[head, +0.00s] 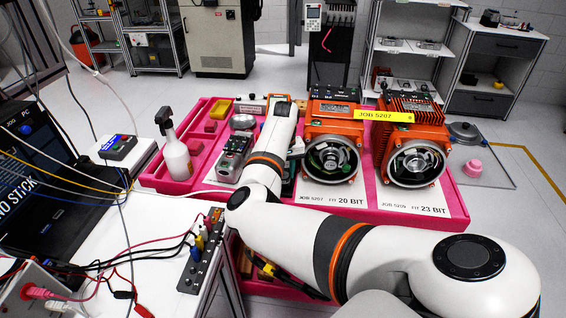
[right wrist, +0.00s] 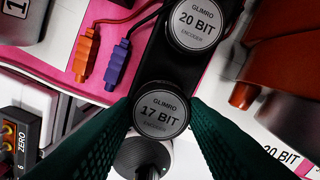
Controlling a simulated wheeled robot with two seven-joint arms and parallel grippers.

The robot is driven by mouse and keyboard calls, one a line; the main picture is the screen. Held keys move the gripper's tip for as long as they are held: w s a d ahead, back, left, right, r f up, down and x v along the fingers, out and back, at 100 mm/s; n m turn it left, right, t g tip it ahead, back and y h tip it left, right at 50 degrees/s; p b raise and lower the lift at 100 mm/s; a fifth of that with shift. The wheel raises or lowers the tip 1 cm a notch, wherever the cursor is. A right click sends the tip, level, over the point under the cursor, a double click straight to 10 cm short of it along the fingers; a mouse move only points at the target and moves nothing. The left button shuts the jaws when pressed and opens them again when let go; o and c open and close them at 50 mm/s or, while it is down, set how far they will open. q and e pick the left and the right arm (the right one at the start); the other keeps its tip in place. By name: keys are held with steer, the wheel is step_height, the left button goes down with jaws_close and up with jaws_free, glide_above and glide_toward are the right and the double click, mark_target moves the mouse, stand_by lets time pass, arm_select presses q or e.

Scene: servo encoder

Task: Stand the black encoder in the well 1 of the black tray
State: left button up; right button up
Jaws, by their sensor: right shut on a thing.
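In the right wrist view, a round encoder (right wrist: 160,118) with a pale "17 BIT" label sits between the tips of my right gripper (right wrist: 160,104), whose green fingers are shut on it. Beyond it lies a black strip-like body (right wrist: 165,62), seemingly the black tray, with a black encoder labelled "20 BIT" (right wrist: 194,18) at its far end. Whether the held encoder touches the tray, I cannot tell. Well numbers are not readable. In the head view my arm covers most of this spot; my right gripper (head: 289,186) barely shows. My left gripper is not in view.
In the wrist view, orange and blue connectors (right wrist: 85,58) (right wrist: 117,65) lie left of the strip. A cabled white bench (head: 150,255) stands at front left.

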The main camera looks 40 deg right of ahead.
steer(key=shift+f, duration=0.2)
steer(key=shift+f, duration=0.5)
steer(key=o, duration=1)
steer(key=shift+c, duration=0.3)
steer(key=shift+r, duration=0.1)
step_height(320, 180, up, 8)
steer(key=p, duration=0.8)
steer(key=shift+f+p, duration=0.25)
steer(key=shift+p, duration=0.15)
steer(key=shift+f, duration=0.1)
